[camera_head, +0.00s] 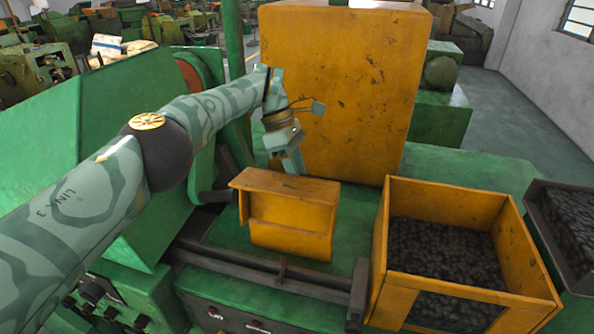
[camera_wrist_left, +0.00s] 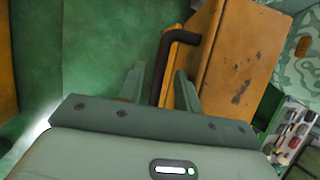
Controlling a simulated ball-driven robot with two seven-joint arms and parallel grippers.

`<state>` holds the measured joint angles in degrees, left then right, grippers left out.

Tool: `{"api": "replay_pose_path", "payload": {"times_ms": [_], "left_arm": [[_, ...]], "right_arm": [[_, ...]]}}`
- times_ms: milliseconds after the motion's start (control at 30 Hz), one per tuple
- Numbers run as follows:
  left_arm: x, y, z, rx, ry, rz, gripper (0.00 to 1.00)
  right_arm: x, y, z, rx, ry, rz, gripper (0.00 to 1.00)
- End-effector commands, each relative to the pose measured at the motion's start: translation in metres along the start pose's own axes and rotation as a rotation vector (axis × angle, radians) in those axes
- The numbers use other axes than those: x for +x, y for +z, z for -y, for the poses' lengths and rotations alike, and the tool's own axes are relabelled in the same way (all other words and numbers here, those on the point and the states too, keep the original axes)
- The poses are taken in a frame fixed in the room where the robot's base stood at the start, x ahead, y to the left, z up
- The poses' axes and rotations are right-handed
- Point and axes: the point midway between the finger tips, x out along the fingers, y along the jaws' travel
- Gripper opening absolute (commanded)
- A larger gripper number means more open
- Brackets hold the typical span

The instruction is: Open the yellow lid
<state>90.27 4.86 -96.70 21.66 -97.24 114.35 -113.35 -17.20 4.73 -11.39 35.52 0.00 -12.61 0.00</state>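The small yellow box (camera_head: 290,237) stands on the green machine top in the head view. Its yellow lid (camera_head: 287,187) lies across the top, and no opening shows from this side. My left gripper (camera_head: 293,166) is just behind the lid, pointing down, and the lid's edge partly hides its tips. In the left wrist view the yellow surface (camera_wrist_left: 240,60) is worn and carries a dark bent handle (camera_wrist_left: 160,70). My left gripper's two fingers (camera_wrist_left: 158,90) are apart, with the handle showing between them and gaps visible. My right gripper is out of view.
A tall yellow panel (camera_head: 340,90) stands close behind the left gripper. An open yellow bin (camera_head: 530,262) with dark pieces stands to the right, with a dark tray (camera_head: 540,215) beyond it. A dark rail (camera_head: 270,278) runs in front of the box.

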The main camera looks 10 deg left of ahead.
Motion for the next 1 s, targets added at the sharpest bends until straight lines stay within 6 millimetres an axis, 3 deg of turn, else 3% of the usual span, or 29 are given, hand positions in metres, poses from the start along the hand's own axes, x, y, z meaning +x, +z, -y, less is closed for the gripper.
{"api": "replay_pose_path", "payload": {"times_ms": [233, 467, 700, 1000], "left_arm": [[-0.022, 0.009, 0.004, 0.002, 0.003, -0.001, 0.34], [-0.037, 0.019, 0.023, 0.003, -0.001, 0.000, 0.34], [-0.067, 0.042, 0.067, 0.005, 0.003, -0.001, 0.34], [-0.073, 0.064, 0.131, 0.003, 0.001, 0.000, 0.34]], "right_arm": [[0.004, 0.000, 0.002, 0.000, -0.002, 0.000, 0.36], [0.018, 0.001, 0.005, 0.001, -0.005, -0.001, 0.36], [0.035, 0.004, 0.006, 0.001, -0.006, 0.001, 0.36], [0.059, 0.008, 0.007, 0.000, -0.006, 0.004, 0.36]]}}
